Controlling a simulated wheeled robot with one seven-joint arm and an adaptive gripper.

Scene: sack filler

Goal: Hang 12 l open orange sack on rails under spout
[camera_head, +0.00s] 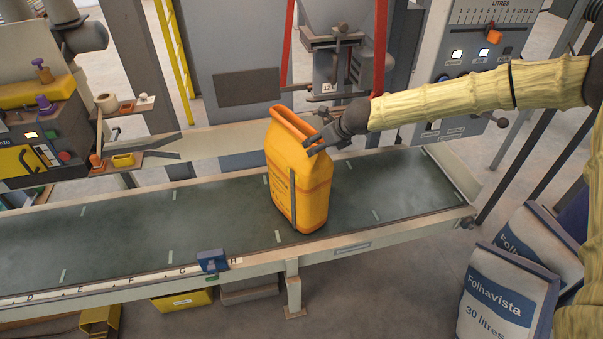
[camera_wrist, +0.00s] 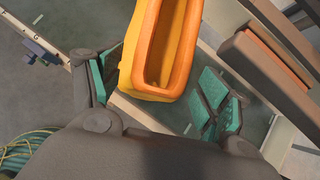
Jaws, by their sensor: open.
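The orange sack (camera_head: 300,180) stands upright on the green conveyor belt, its open mouth facing up. In the wrist view the sack's rim (camera_wrist: 145,60) lies between and ahead of my fingers. My gripper (camera_head: 318,146) is at the sack's upper right side in the head view. In the wrist view my gripper (camera_wrist: 160,98) is open, with green pads on both sides of the sack; I cannot tell whether a pad touches it. The spout (camera_head: 334,62) with its rails and a "12" plate is behind the sack, slightly right. The rails are partly hidden by my arm.
The conveyor belt (camera_head: 110,235) is clear left of the sack. A blue clip (camera_head: 212,261) sits on its front lettered edge. A control panel (camera_head: 480,50) with a litres scale stands at back right. Filled Folhavista sacks (camera_head: 505,295) stand on the floor at front right.

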